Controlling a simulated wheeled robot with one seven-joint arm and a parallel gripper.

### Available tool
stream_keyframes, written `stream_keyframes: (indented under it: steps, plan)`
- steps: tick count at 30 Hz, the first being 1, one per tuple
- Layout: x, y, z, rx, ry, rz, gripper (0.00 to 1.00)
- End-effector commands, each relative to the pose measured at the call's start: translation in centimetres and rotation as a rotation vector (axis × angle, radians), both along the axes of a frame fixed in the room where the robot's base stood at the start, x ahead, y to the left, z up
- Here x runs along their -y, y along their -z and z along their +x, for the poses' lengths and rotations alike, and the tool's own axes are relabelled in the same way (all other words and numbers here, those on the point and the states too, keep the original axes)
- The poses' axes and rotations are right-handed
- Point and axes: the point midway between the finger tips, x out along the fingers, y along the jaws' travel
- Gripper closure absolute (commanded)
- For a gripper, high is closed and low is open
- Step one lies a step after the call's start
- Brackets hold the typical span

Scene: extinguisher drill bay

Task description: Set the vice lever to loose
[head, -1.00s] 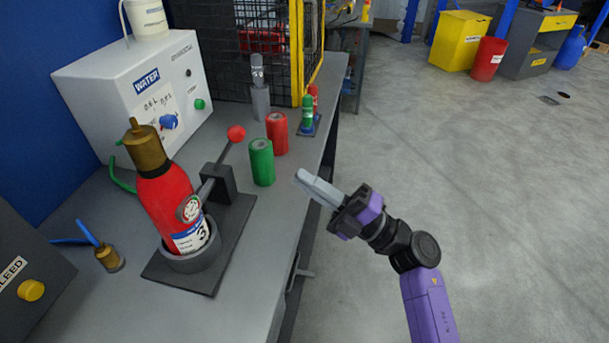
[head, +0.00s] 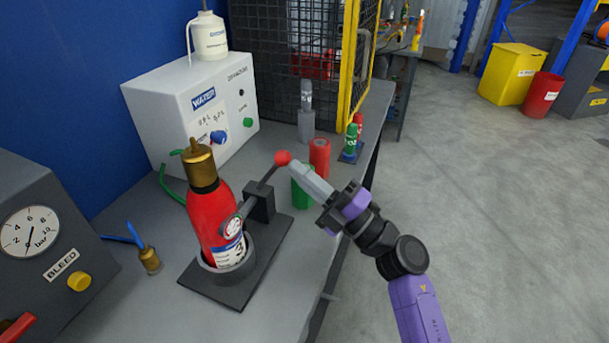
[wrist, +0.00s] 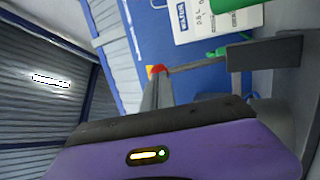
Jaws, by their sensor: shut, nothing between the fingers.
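The vice lever is a dark rod (head: 267,176) with a red ball knob (head: 283,158), rising from a dark block (head: 260,202) on the vice's base plate (head: 215,290). The rod tilts up toward the right. The vice's round collar holds a red extinguisher (head: 215,220) with a brass top and a gauge. My gripper (head: 296,169) is shut and empty, its fingertips right at the knob; whether they touch it, I cannot tell. In the wrist view the knob (wrist: 158,70) shows just past my fingertips, with the rod (wrist: 195,66) running right to the block.
A green cylinder (head: 302,192), partly behind my fingers, and a red cylinder (head: 319,157) stand close by. The white water box (head: 170,110) is behind, the gauge panel (head: 45,235) at left. Open floor (head: 480,200) lies to the right.

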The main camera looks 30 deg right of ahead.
Motion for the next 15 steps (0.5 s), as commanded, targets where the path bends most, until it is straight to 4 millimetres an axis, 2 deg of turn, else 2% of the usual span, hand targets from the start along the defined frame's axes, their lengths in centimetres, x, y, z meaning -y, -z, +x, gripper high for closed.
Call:
stream_keyframes:
  steps: [8, 15]
  plan:
    - [0.0, -0.3, 0.0, -0.008, 0.001, -0.008, 1.00]
    - [-0.4, -1.6, 0.4, -0.056, 0.000, -0.048, 1.00]
